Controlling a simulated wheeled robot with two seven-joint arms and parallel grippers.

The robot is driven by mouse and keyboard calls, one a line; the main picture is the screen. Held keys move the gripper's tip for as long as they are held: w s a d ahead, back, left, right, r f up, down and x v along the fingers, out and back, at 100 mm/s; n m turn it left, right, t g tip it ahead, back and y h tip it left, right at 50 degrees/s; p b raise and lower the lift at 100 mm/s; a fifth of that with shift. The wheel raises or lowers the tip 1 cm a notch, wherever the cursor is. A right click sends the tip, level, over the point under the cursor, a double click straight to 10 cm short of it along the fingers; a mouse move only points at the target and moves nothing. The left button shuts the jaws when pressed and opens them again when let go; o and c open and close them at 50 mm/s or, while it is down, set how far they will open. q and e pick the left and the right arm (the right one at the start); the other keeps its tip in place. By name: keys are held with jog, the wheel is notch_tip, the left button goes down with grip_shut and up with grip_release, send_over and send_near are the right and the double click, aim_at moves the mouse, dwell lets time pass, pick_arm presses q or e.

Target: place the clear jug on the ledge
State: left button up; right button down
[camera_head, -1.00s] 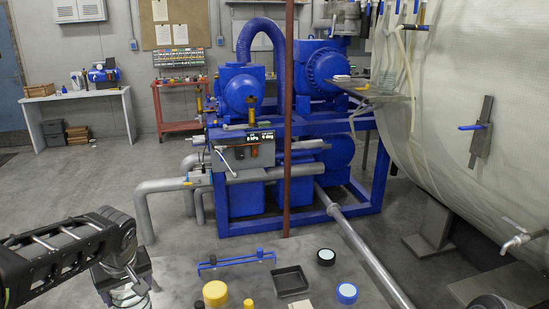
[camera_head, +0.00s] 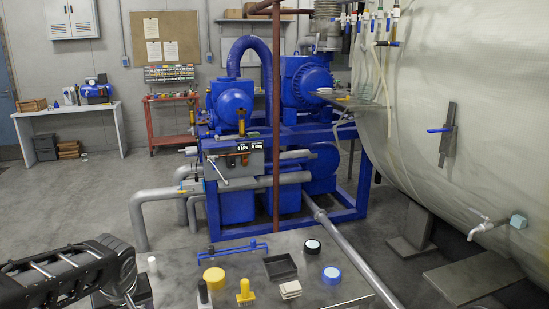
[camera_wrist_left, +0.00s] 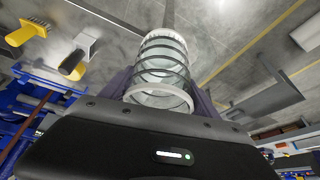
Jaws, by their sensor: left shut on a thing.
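The clear jug (camera_wrist_left: 163,62), a see-through cylinder with pale rings, is between the fingers of my left gripper (camera_wrist_left: 162,88) in the left wrist view. The gripper is shut on it. In the head view my left arm (camera_head: 70,270) comes in at the lower left; its fingers and the jug do not show clearly there. A thin grey shelf (camera_head: 365,103) stands out beside the blue pumps and a low grey slab (camera_head: 465,282) lies at the lower right; I cannot tell which is the ledge. My right gripper is out of view.
A grey table (camera_head: 235,262) in front holds a blue rail, a yellow tub (camera_head: 214,278), a yellow brush (camera_head: 245,291), a black tray (camera_head: 280,267) and several small items. Blue pumps (camera_head: 233,105), a brown post (camera_head: 276,150) and the big pale chamber (camera_head: 450,70) stand behind.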

pick_arm(q)
jog(key=d+f+m+h, duration=0.1)
jog(key=d+f+m, duration=0.2)
jog(key=d, duration=0.4)
jog(key=w+d+f+m+t+h, duration=0.1)
jog(key=d+f+m, duration=0.2)
jog(key=d, duration=0.5)
jog(key=shift+w+f+m+h, duration=0.3)
jog(key=shift+f+m, duration=0.1)
jog(key=shift+f, duration=0.45)
jog(key=shift+a, duration=0.1)
jog(key=s+f, duration=0.3)
jog(key=f, duration=1.1)
jog(key=shift+s, duration=0.4)
jog(key=shift+a, duration=0.1)
